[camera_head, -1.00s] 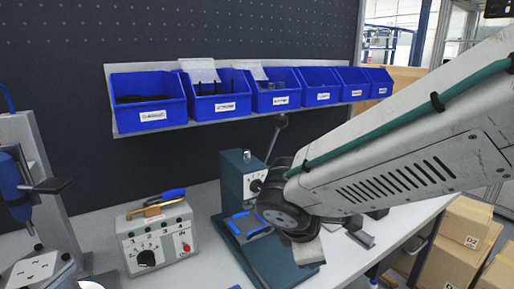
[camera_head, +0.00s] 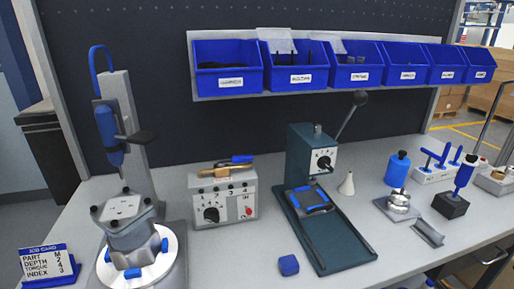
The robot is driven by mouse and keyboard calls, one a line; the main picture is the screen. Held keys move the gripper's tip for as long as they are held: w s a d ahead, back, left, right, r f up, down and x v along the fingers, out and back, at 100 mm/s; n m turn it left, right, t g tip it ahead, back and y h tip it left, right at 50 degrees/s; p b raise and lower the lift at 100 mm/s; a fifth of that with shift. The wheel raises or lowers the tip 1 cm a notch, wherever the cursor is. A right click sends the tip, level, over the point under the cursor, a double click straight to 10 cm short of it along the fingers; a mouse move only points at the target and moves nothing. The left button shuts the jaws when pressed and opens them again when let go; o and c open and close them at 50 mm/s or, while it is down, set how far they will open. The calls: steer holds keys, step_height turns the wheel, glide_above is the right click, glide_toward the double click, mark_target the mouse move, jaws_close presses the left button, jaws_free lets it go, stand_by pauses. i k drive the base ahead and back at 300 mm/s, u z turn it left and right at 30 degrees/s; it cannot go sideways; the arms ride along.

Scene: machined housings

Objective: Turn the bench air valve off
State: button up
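I see nothing I can name for certain as the bench air valve. A brass-coloured piece with a blue handle (camera_head: 242,159) lies on top of a grey control box (camera_head: 223,206), its handle pointing right; I cannot tell whether this is the valve. The box has a black knob with marks around it and a red button at its right. My gripper is not in view.
A fixture with a housing (camera_head: 124,210) stands at left beside a job card (camera_head: 46,262). A small blue block (camera_head: 289,265) lies near the front. Blue bins (camera_head: 228,66) hang behind. A blue bottle (camera_head: 397,170) and small tools stand at right.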

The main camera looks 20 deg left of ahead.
mark_target(237, 160)
steer(key=u, duration=0.05)
steer(key=k, duration=0.45)
steer(key=u, duration=0.55)
steer(key=i, duration=0.9)
steer(key=u, duration=0.45)
